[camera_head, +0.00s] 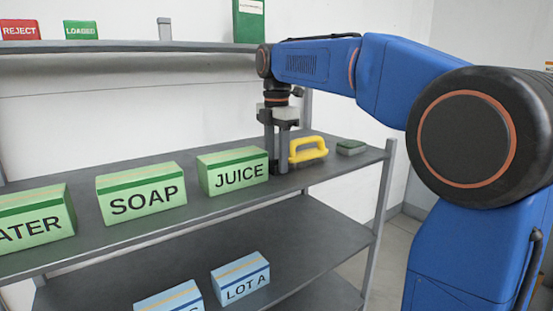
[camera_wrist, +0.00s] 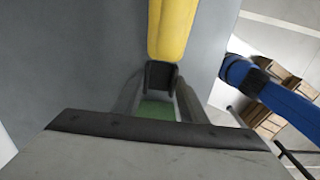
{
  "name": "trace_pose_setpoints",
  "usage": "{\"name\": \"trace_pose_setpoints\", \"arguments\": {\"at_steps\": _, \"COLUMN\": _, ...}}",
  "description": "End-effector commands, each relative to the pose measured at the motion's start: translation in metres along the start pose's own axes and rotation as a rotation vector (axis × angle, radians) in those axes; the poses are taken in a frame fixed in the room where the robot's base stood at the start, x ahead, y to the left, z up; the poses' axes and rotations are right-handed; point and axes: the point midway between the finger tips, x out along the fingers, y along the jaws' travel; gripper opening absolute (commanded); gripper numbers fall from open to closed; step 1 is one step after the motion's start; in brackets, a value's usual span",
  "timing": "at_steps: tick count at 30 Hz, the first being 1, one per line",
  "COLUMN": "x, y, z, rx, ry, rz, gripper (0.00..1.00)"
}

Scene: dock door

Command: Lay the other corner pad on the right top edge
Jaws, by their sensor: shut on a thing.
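I cannot tell a second corner pad or a marked right top edge in either view.
A yellow-handled tool (camera_head: 308,149) stands close right of my gripper. A small dark green block (camera_head: 351,147) lies farther right. The green SOAP box (camera_head: 141,194) stands left on the same shelf (camera_head: 190,228). An upper shelf (camera_head: 150,46) runs behind. A LOT A box (camera_head: 241,278) sits below.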

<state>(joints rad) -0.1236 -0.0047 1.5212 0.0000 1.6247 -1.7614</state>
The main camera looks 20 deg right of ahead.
Motion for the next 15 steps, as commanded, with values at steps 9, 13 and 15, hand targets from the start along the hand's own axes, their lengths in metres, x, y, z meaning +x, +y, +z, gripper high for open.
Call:
{"name": "trace_pose_setpoints", "arguments": {"at_steps": 9, "x": 0.0017, "y": -0.0001, "z": 0.0, "rx": 0.0, "ry": 0.0, "rz": 0.0, "gripper": 0.5}}
{"name": "trace_pose_setpoints", "arguments": {"at_steps": 13, "x": 0.0016, "y": 0.0, "z": 0.0, "rx": 0.0, "ry": 0.0, "rz": 0.0, "gripper": 0.57}}
{"name": "trace_pose_setpoints", "arguments": {"at_steps": 15, "x": 0.0016, "y": 0.0, "z": 0.0, "rx": 0.0, "ry": 0.0, "rz": 0.0, "gripper": 0.57}}
